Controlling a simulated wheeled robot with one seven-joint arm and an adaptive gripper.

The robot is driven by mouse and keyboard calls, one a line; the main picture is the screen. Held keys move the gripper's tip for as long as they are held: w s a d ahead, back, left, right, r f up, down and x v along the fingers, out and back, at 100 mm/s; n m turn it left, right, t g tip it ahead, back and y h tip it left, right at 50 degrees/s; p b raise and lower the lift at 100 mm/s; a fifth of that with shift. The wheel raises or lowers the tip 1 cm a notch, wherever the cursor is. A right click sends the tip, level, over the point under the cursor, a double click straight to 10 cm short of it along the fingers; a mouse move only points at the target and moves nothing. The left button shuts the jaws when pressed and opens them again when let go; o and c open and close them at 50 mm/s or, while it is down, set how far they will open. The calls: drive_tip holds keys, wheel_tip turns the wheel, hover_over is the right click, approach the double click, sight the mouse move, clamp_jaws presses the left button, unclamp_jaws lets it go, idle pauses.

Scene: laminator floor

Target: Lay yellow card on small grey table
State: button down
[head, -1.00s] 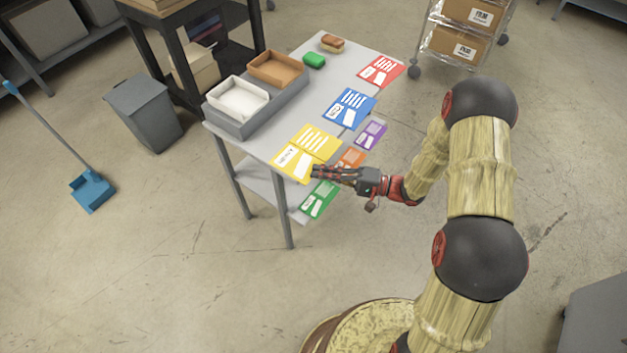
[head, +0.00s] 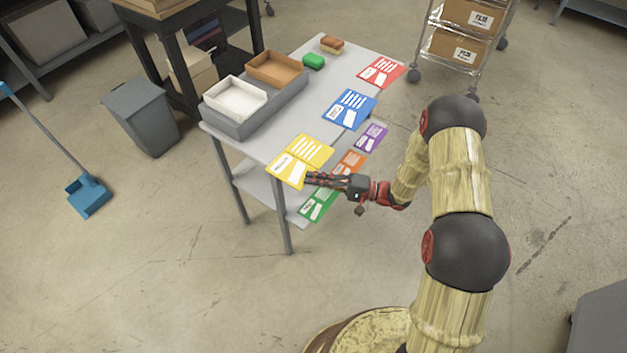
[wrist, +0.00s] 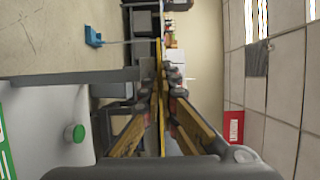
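The yellow card (head: 308,150), with white print, is at the front edge of a long grey table (head: 270,137). My gripper (head: 310,180) is at the card's near right edge. In the wrist view the card shows edge-on as a thin yellow strip (wrist: 160,60) between the fingertips (wrist: 161,92), which are closed on it. A grey flat-topped piece (head: 603,312) is cut off at the lower right; I cannot tell whether it is the small grey table.
Blue (head: 349,110), red (head: 381,72), purple (head: 371,137), orange (head: 349,163) and green (head: 318,205) cards are along the table's right side. A grey holder with a white tray (head: 235,98) and brown tray (head: 277,69) stands on top. Open floor lies to the right.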

drive_tip(key=c, duration=2.5)
unclamp_jaws()
drive_tip(key=shift+f, duration=0.15)
drive_tip(key=shift+c, duration=0.2)
drive_tip(key=o, duration=0.4)
drive_tip(key=shift+o, duration=0.5)
